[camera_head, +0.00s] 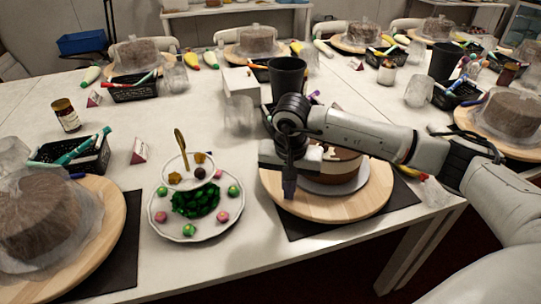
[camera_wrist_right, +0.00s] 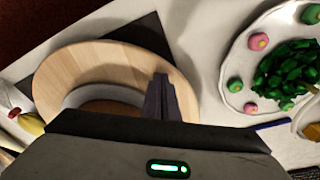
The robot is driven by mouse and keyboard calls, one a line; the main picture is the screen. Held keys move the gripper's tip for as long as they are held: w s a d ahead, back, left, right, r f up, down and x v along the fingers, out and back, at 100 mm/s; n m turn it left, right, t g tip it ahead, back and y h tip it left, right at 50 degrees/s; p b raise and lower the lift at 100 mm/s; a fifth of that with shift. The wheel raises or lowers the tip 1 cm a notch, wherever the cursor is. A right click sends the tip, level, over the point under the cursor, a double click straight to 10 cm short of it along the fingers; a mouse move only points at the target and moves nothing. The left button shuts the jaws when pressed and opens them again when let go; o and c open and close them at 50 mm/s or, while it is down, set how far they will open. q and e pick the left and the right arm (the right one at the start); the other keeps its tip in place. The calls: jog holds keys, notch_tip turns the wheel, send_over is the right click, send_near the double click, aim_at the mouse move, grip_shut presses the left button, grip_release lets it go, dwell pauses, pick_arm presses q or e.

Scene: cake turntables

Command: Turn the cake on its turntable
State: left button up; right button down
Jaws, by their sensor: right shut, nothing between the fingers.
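The wooden turntable (camera_head: 310,209) stands on a dark mat near the table's front edge. The cake (camera_head: 345,166), brown and white on a pale board, sits on it, partly hidden behind my right arm. My right gripper (camera_head: 289,190) is shut and empty, pointing down at the left part of the turntable, beside the cake. In the right wrist view the closed fingertips (camera_wrist_right: 163,100) are over or at the turntable's rim (camera_wrist_right: 90,72); I cannot tell whether they touch it. The cake is mostly hidden there. My left gripper is not in view.
A tiered plate of sweets (camera_head: 195,215) stands just left of the turntable. Wrapped cakes on boards stand at the left (camera_head: 45,215) and right (camera_head: 505,112). A dark cup (camera_head: 287,75) and a white box (camera_head: 240,83) are behind. Table surface between plate and turntable is narrow.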

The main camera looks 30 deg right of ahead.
aim_at(338, 213)
jog(key=shift+f, duration=0.15)
jog(key=shift+f+b, duration=0.25)
jog(key=shift+b, duration=0.1)
jog(key=shift+s+d, duration=0.25)
jog(key=shift+s, duration=0.15)
jog(key=shift+s+d, duration=0.4)
jog(key=shift+s, duration=0.4)
jog(key=shift+s+d, duration=0.45)
jog(key=shift+s, duration=0.35)
jog(key=shift+s+d, duration=0.4)
jog(key=shift+s, duration=0.4)
jog(key=s+d, duration=0.1)
jog(key=d, duration=0.1)
jog(key=s+d+b, duration=0.1)
jog(key=s+d, duration=0.1)
jog(key=shift+s+d+f, duration=0.1)
jog(key=shift+s, duration=0.2)
jog(key=shift+s+d, duration=0.3)
